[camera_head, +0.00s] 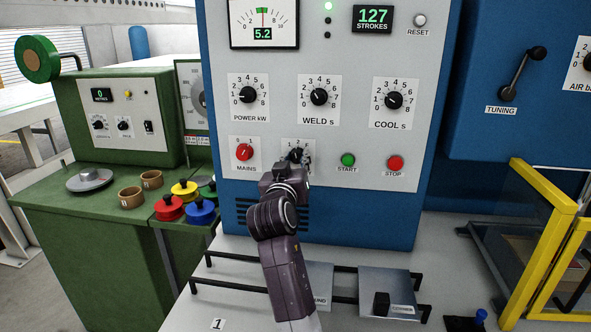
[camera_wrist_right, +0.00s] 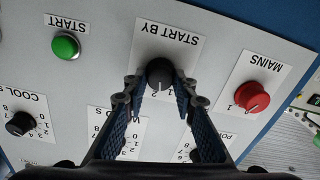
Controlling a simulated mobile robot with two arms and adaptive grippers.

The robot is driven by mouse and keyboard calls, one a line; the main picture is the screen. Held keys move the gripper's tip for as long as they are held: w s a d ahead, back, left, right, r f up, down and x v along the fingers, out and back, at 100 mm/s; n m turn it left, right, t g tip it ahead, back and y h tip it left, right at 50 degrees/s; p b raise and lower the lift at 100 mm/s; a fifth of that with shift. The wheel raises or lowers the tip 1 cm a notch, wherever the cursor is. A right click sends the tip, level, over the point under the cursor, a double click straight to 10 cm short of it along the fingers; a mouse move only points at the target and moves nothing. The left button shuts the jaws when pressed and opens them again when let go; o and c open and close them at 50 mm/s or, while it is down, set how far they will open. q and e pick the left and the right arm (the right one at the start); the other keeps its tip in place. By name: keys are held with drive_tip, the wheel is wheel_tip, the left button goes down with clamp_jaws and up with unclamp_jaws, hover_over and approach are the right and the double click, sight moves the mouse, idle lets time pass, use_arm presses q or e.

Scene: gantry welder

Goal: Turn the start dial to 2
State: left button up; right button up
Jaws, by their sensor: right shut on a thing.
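The start dial (camera_head: 296,154) is a black knob on a white plate, low on the blue welder's grey panel, between the mains knob and the start button. In the right wrist view, which is upside down, the dial (camera_wrist_right: 159,72) sits under the label START BY. My right gripper (camera_head: 298,161) reaches it from the front. In the wrist view its two fingertips (camera_wrist_right: 159,84) stand on either side of the knob, shut on it. A digit 2 shows beside the knob there, but the pointer's direction cannot be told. My left gripper is not in view.
The red mains knob (camera_head: 244,152) is left of the dial; the green start button (camera_head: 348,160) and red stop button (camera_head: 395,163) are right. Power, weld and cool dials sit above. Black rails (camera_head: 225,287) run along the grey table. A yellow guard frame (camera_head: 545,215) stands right.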

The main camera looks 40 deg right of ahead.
sight(298, 117)
drive_tip(key=shift+f+m+b, duration=0.1)
drive_tip(key=shift+m+b, duration=0.7)
drive_tip(key=shift+m, duration=0.3)
drive_tip(key=o, duration=1.2)
drive_tip(key=shift+c, duration=0.2)
drive_tip(key=shift+r, duration=0.2)
wheel_tip(298, 117, up, 10)
drive_tip(key=shift+f, duration=0.1)
drive_tip(key=shift+a, duration=0.1)
